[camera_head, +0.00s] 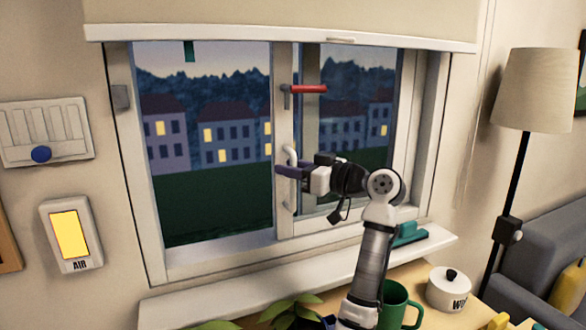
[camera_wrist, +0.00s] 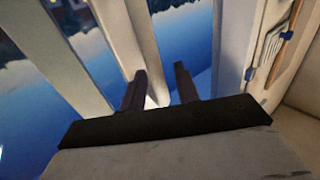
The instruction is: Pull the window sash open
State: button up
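The window sash (camera_head: 285,222) has a white upright stile in the middle of the window in the head view. A white pull handle (camera_head: 291,154) is on this stile, partly hidden by my gripper. A red lever (camera_head: 308,89) sticks out level to the right, higher on the stile. My gripper (camera_head: 279,171) is at the handle's height, with its dark fingers reaching left across the stile. In the wrist view, the two fingers (camera_wrist: 160,88) stand apart, with a pale piece showing between them near the left finger. I cannot tell whether they touch the handle.
A white sill (camera_head: 190,306) runs below the window, with a teal object (camera_head: 409,234) on it. A green mug (camera_head: 398,306) and a white lidded pot (camera_head: 448,289) stand below right. A floor lamp (camera_head: 536,90) stands at the right. A blind (camera_head: 280,22) hangs above.

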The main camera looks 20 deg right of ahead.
jog(key=b+v, duration=0.4)
jog(key=v, duration=0.9)
jog(key=shift+s+d, duration=0.25)
jog(key=shift+s, duration=0.1)
